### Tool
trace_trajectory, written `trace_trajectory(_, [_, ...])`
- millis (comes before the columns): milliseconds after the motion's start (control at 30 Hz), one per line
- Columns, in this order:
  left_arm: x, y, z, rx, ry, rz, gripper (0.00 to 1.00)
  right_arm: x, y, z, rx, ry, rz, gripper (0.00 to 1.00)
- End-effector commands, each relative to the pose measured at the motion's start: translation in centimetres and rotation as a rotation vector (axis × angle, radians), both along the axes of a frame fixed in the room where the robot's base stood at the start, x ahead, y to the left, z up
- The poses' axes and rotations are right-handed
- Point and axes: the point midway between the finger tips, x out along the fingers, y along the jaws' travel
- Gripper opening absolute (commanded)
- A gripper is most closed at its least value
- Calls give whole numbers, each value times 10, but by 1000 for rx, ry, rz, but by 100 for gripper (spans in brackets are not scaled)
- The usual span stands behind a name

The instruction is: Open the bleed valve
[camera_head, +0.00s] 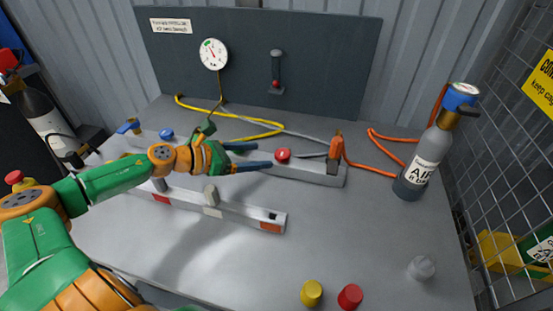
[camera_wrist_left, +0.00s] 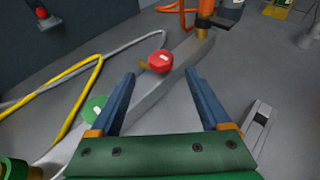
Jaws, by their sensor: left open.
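A grey manifold bar (camera_head: 315,172) lies on the bench with a red round knob (camera_head: 283,155) on it. In the left wrist view the red knob (camera_wrist_left: 160,61) sits just beyond the fingertips, and a green round knob (camera_wrist_left: 95,108) is beside the left finger. A blue knob (camera_head: 166,133) is at the left end. An orange upright handle (camera_head: 336,147) stands at the right end. No label shows which one is the bleed valve. My left gripper (camera_head: 262,156) is open and empty, its fingers pointing right toward the red knob, apart from it. My right gripper is not in view.
A grey air cylinder (camera_head: 420,165) stands right, with an orange hose (camera_head: 372,165). Yellow hose (camera_head: 265,133) lies behind. Yellow (camera_head: 311,293) and red (camera_head: 350,297) caps are in front. The right front bench is mostly clear.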

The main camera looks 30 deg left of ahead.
Motion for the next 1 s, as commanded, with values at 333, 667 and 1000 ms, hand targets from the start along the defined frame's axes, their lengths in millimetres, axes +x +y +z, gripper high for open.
trace_trajectory(333, [30,-18,-6,-5,-5,-3,81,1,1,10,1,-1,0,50])
trace_trajectory(667, [51,-32,-22,1,-1,-5,81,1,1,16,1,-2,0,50])
trace_trajectory(1000, [51,-31,-23,2,0,-4,43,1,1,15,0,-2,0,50])
